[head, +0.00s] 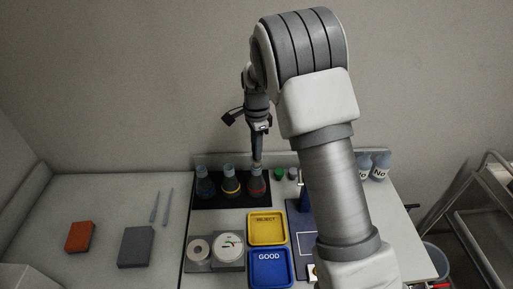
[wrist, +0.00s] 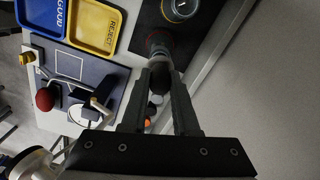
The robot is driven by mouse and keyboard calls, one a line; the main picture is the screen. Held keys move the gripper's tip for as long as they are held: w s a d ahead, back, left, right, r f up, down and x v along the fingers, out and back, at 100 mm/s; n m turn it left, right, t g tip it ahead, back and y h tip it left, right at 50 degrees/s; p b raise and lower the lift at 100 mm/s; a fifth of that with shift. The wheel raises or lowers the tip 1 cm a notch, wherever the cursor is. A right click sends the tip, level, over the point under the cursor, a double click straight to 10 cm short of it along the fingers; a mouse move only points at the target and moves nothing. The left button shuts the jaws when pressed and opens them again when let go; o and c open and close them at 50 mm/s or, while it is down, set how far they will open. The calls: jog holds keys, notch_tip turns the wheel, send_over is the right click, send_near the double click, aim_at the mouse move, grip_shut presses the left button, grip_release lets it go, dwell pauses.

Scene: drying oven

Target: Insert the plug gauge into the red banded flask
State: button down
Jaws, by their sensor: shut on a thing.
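The red banded flask (head: 256,184) stands at the right end of a row of flasks on a black mat. My gripper (head: 258,157) points down directly above its neck. In the wrist view the fingers of my gripper (wrist: 160,80) are shut on a small grey piece, which I take to be the plug gauge (wrist: 158,82). It is mostly hidden between the fingers. The red banded flask (wrist: 160,38) lies just beyond the fingertips there, its red band partly visible. I cannot tell whether the gauge is inside the neck or just above it.
A yellow banded flask (head: 231,184) and a blue banded flask (head: 205,186) stand close to the left. A yellow REJECT tray (head: 267,241) and a blue GOOD tray (head: 256,281) are in front. Small green-capped items (head: 279,174) and white bottles (head: 381,168) stand to the right.

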jog(key=shift+f+b, duration=0.6)
jog(key=shift+f, duration=0.45)
jog(key=shift+c, duration=0.6)
grip_release()
jog(key=shift+r+p, duration=2.8)
jog(key=shift+r, duration=1.2)
